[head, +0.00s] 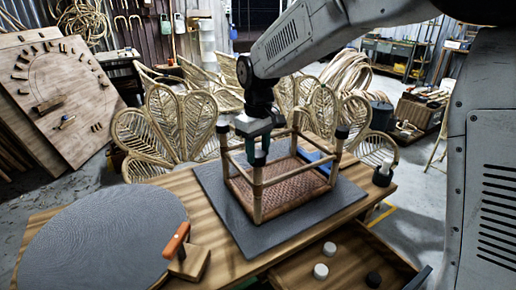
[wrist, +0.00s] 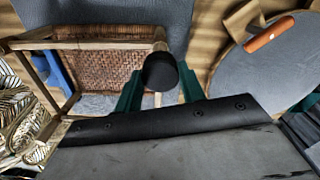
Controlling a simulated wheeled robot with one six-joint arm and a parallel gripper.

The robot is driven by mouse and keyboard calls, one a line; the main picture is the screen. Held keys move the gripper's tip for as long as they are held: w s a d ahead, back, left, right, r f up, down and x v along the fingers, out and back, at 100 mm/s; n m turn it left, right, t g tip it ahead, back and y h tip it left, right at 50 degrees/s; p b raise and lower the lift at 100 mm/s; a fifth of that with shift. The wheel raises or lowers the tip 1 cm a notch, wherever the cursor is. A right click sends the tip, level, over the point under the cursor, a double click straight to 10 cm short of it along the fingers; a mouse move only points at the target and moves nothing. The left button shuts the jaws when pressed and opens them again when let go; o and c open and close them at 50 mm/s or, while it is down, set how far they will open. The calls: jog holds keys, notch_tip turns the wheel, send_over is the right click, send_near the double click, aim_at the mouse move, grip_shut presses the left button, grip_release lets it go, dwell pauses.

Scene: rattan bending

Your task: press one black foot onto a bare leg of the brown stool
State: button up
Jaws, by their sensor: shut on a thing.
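The brown stool (head: 300,190) lies upside down on a grey mat (head: 325,208), legs up, its woven seat (wrist: 95,68) low. My gripper (head: 259,150) is over its near leg (head: 258,196), green fingers pointing down. It is shut on a black foot (wrist: 160,72), which shows between the fingers in the wrist view and lies in line with that leg's top. I cannot tell how far the foot is on the leg. Dark caps show on the left leg (head: 223,128) and right leg (head: 342,132).
An open drawer (head: 345,262) at the front holds white feet (head: 320,271) and a black one (head: 374,279). An orange-handled tool (head: 177,241) stands beside a round grey board (head: 100,240). A small dark container (head: 383,176) is at the right edge. Rattan chairs stand behind.

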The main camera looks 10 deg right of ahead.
jog(key=shift+f, duration=0.65)
dwell(0.5)
jog(key=o, duration=1)
jog(key=shift+o, duration=0.2)
notch_tip(320, 180, up, 7)
jog(key=shift+r, duration=0.35)
jog(key=s+d+m, duration=0.2)
jog(key=s+d, duration=0.4)
jog(key=s, duration=0.4)
jog(key=s+d+m+t, duration=0.1)
jog(key=s+d+m, duration=0.2)
jog(key=s+d, duration=0.3)
jog(key=s+d+f+m, duration=0.1)
jog(key=s+d, duration=0.5)
jog(key=s, duration=1)
jog(key=shift+s+m, duration=0.15)
jog(key=shift+m, duration=0.65)
